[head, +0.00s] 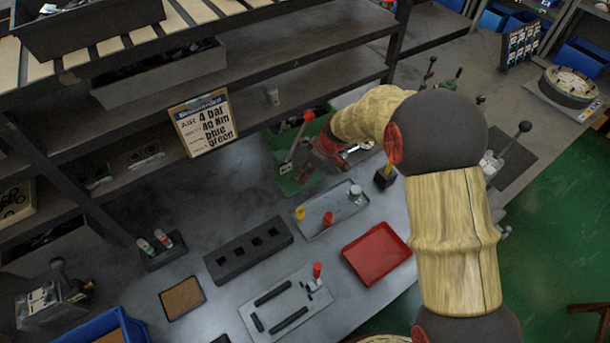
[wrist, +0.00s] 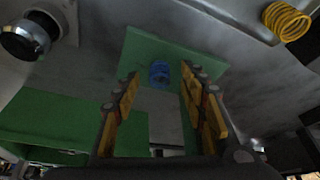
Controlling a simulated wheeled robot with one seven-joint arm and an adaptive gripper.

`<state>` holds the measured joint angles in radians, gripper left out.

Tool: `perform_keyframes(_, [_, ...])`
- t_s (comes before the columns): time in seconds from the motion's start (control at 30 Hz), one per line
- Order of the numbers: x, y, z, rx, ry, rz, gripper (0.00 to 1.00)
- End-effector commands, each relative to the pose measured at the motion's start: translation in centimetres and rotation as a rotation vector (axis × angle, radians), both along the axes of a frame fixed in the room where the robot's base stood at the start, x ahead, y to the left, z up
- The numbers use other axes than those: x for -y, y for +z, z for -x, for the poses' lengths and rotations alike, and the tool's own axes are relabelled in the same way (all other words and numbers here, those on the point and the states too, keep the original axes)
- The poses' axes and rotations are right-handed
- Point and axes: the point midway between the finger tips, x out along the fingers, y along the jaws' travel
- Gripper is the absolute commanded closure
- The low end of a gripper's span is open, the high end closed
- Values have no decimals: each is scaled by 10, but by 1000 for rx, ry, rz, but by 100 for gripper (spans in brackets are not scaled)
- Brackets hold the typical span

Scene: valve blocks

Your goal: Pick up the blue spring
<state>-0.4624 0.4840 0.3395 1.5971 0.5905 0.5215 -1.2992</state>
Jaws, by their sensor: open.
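The blue spring (wrist: 159,73) shows in the wrist view as a small blue coil on a green surface (wrist: 150,48). It appears between the fingertips of my gripper (wrist: 161,80), beyond them. The yellow-padded fingers are spread apart with nothing held between them. In the head view my gripper (head: 325,148) is beside a green bin (head: 285,186) at the back of the bench. I cannot make out the blue spring in the head view.
A yellow spring (wrist: 287,20) lies at upper right in the wrist view. A grey tray (head: 328,222) with small parts, a red tray (head: 377,252) and a dark block with holes (head: 248,249) stand on the bench. A sign (head: 204,123) hangs on the shelf.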

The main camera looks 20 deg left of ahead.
Motion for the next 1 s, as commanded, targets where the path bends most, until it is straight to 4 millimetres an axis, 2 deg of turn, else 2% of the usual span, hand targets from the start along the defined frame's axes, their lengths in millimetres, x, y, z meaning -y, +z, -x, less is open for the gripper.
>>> perform_keyframes(0.2, [-1, 0, -1, 2, -1, -1, 57])
perform_keyframes(0.9, [-1, 0, -1, 1, 0, -1, 97])
perform_keyframes(1.0, [-1, 0, -1, 1, 0, -2, 97])
